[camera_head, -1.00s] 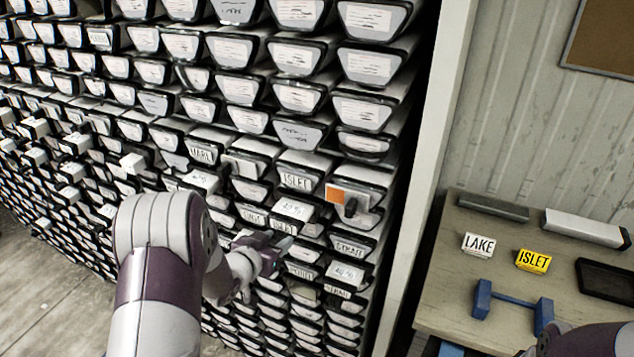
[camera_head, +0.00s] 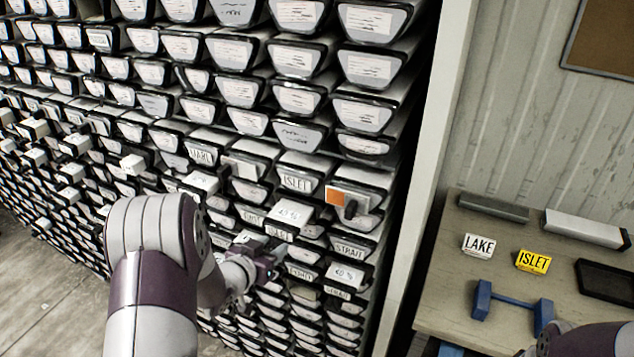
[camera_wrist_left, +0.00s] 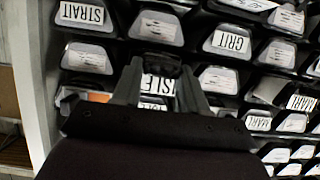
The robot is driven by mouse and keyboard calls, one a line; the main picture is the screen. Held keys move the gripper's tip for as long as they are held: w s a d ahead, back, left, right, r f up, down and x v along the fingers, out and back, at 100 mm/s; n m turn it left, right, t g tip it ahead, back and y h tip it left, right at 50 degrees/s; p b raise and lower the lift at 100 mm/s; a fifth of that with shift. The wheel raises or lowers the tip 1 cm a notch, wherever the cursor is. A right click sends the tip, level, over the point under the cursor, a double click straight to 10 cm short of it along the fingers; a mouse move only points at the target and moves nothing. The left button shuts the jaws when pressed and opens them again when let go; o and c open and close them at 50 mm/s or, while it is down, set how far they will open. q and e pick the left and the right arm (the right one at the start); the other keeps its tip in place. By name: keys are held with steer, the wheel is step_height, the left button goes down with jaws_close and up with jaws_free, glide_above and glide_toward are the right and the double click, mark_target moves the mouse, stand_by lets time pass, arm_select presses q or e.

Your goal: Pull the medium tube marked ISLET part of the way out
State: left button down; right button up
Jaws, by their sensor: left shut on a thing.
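The medium tube marked ISLET (camera_head: 280,234) sits in the rack, its dark end cap and white label facing out. It lies between the labels GRIT and STRAIT. My left gripper (camera_head: 270,268) is at its front, just below the label. In the left wrist view, where the labels are upside down, the fingers (camera_wrist_left: 158,72) are closed on a dark part of the ISLET tube end (camera_wrist_left: 157,86). The fingers and palm hide part of its label. A larger ISLET tube (camera_head: 296,182) sits higher up. My right gripper is out of the picture; only its arm shows at bottom right.
Closely packed tube ends surround the gripper. A STRAIT tube (camera_head: 350,249) is to the right, and an orange-marked block (camera_head: 347,198) juts out above. On the bench (camera_head: 450,270) lie a LAKE block (camera_head: 478,244), a yellow ISLET block (camera_head: 533,261) and a blue stand (camera_head: 512,301).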

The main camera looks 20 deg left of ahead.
arm_select(q)
steer(key=s+a+p, duration=0.1)
steer(key=s+p, duration=0.2)
steer(key=s, duration=1.2)
steer(key=shift+s, duration=0.2)
steer(key=c, duration=0.5)
jaws_free()
